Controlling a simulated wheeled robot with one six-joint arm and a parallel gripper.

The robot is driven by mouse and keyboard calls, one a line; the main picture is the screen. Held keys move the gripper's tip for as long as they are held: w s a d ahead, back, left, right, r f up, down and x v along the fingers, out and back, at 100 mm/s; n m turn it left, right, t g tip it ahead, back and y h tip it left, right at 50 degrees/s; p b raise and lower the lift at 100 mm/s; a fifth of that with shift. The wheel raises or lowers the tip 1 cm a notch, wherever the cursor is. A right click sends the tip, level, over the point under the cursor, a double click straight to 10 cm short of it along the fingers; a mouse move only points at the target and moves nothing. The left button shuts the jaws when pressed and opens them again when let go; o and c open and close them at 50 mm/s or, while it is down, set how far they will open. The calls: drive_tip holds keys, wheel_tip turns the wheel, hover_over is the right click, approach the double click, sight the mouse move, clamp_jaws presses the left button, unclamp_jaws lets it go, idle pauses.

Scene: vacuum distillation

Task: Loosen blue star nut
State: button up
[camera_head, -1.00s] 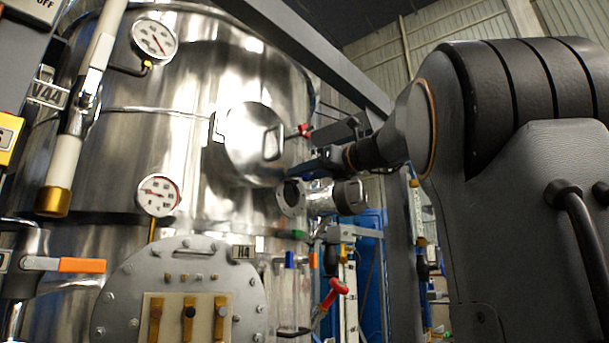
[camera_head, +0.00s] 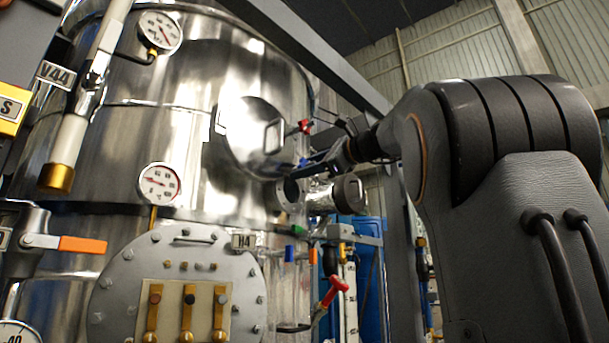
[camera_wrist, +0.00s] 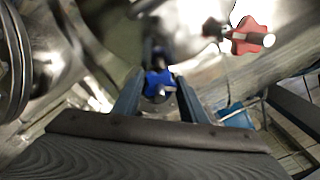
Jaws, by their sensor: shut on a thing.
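The blue star nut (camera_wrist: 159,83) sits between the fingertips of my gripper (camera_wrist: 158,88) in the wrist view. The fingers are closed on it from both sides. A threaded stem or dark part lies just beyond the nut, blurred. In the head view my gripper (camera_head: 308,168) reaches in from the right to the side of the steel vessel, by the round hatch. There the nut is too small and too covered by the fingers to make out clearly.
A red star nut (camera_wrist: 250,37) on a bolt is at upper right in the wrist view. The steel vessel (camera_head: 190,130) carries a round hatch (camera_head: 250,138) with a handle. A short flanged port (camera_head: 348,192) is just below my gripper. A red-handled valve (camera_head: 334,290) is lower down.

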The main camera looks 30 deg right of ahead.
drive_tip(key=n+b, duration=0.2)
drive_tip(key=n, duration=0.2)
drive_tip(key=shift+n, duration=0.3)
drive_tip(key=n+b, duration=0.2)
drive_tip(key=n, duration=0.2)
drive_tip(key=shift+n, duration=0.3)
drive_tip(key=n+b, duration=0.2)
drive_tip(key=n, duration=0.2)
drive_tip(key=shift+n, duration=0.3)
drive_tip(key=n+b, duration=0.1)
drive_tip(key=n, duration=0.3)
drive_tip(key=shift+b, duration=0.35)
drive_tip(key=n+b, duration=0.1)
drive_tip(key=n, duration=0.4)
drive_tip(key=shift+a, duration=0.1)
drive_tip(key=n+b, duration=0.1)
drive_tip(key=n, duration=0.3)
drive_tip(key=shift+n, duration=0.3)
drive_tip(key=n+b, duration=0.1)
drive_tip(key=n, duration=0.3)
drive_tip(key=shift+n, duration=2.5)
drive_tip(key=shift+a, duration=0.1)
